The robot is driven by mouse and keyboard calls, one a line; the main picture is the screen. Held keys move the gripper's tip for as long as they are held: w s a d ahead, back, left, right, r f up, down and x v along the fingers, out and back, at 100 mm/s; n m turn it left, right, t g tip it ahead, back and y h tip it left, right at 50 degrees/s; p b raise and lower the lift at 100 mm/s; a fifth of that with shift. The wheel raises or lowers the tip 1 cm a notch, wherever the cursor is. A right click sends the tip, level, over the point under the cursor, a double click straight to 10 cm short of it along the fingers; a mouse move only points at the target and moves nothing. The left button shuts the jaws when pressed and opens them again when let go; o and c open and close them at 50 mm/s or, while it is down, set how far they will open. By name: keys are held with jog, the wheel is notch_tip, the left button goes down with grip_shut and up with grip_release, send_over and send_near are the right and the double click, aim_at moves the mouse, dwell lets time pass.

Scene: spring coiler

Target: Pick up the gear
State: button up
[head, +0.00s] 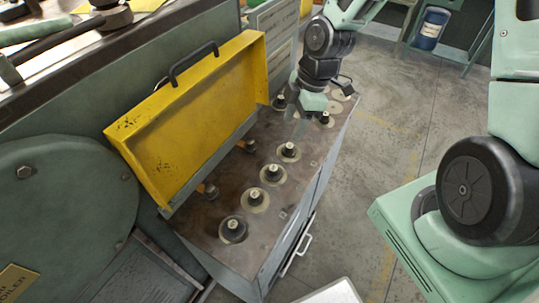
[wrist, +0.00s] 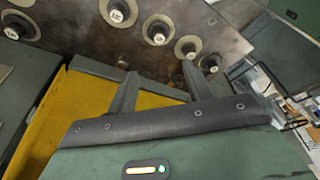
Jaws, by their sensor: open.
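Several dark, round gear-like pieces with pale tops sit on spindles in a row on the machine's brown top. The nearest piece (head: 233,230) is at the front, with another piece (head: 256,196) behind it and a third (head: 289,150) farther back. I cannot tell which one is the task's gear. My gripper (head: 299,126) is over the far part of the row, pointing down, open and empty. In the wrist view my gripper (wrist: 158,80) shows two spread fingers with nothing between them, and the gear-like pieces (wrist: 158,30) lie beyond the fingertips.
A yellow lid (head: 195,110) with a black handle stands raised along the left of the row. The machine's cabinet (head: 285,255) has a pale handle on its side. A blue drum (head: 432,28) stands at the back right. Floor to the right is partly clear.

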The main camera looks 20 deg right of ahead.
jog(key=p, duration=0.2)
send_over(274, 168)
jog(key=d, duration=0.2)
notch_tip(274, 168, down, 12)
jog(key=shift+a+r, duration=0.1)
jog(key=shift+p+x, duration=1.5)
jog(key=shift+x, duration=1.15)
grip_shut()
